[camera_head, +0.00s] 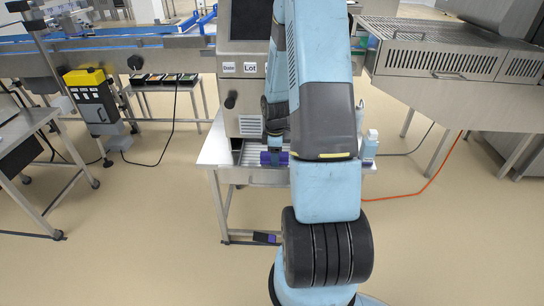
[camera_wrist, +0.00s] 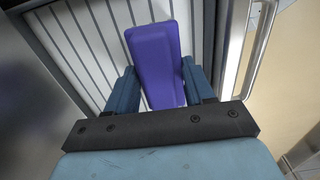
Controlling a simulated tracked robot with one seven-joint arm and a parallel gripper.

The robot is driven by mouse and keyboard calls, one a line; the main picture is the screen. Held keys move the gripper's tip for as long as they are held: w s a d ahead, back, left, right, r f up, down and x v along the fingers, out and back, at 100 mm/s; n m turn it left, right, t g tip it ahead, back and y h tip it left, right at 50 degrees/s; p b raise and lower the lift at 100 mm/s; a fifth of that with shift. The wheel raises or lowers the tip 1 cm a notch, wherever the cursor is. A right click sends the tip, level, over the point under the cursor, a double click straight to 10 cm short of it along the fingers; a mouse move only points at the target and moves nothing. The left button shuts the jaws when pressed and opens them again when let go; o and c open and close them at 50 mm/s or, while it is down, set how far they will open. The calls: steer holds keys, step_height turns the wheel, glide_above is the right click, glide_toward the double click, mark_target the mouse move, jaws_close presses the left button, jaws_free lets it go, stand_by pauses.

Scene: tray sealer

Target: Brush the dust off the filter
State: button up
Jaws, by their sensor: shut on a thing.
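My gripper (camera_wrist: 160,84) is shut on a purple brush (camera_wrist: 157,50), with one blue finger on each side of it. The brush's bristles are not visible in the wrist view. Behind the brush lies the filter (camera_wrist: 88,40), a pale panel with dark parallel lines in a frame. In the head view the purple brush (camera_head: 275,158) shows low at the front of the machine, and part of the slatted filter (camera_head: 251,155) shows left of it. My arm hides much of this area. I cannot tell whether the brush touches the filter, and I cannot make out dust.
A steel table (camera_head: 216,155) carries the machine, which has a dark screen and "Date" and "Lot" labels. A bottle (camera_head: 370,144) stands right of my arm. A small dark object (camera_head: 266,238) lies on the table's lower shelf.

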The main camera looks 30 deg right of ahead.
mark_target(265, 153)
steer(key=shift+s+d, duration=0.75)
steer(key=shift+d, duration=0.25)
steer(key=shift+w+a+f, duration=0.1)
steer(key=shift+w+a, duration=0.35)
steer(key=shift+a, duration=0.25)
steer(key=shift+w+a, duration=0.45)
steer(key=shift+a, duration=0.2)
steer(key=shift+c, duration=0.3)
steer(key=shift+w+a, duration=0.45)
steer(key=shift+a, duration=0.15)
steer(key=shift+w+a, duration=0.4)
steer(key=shift+a, duration=0.2)
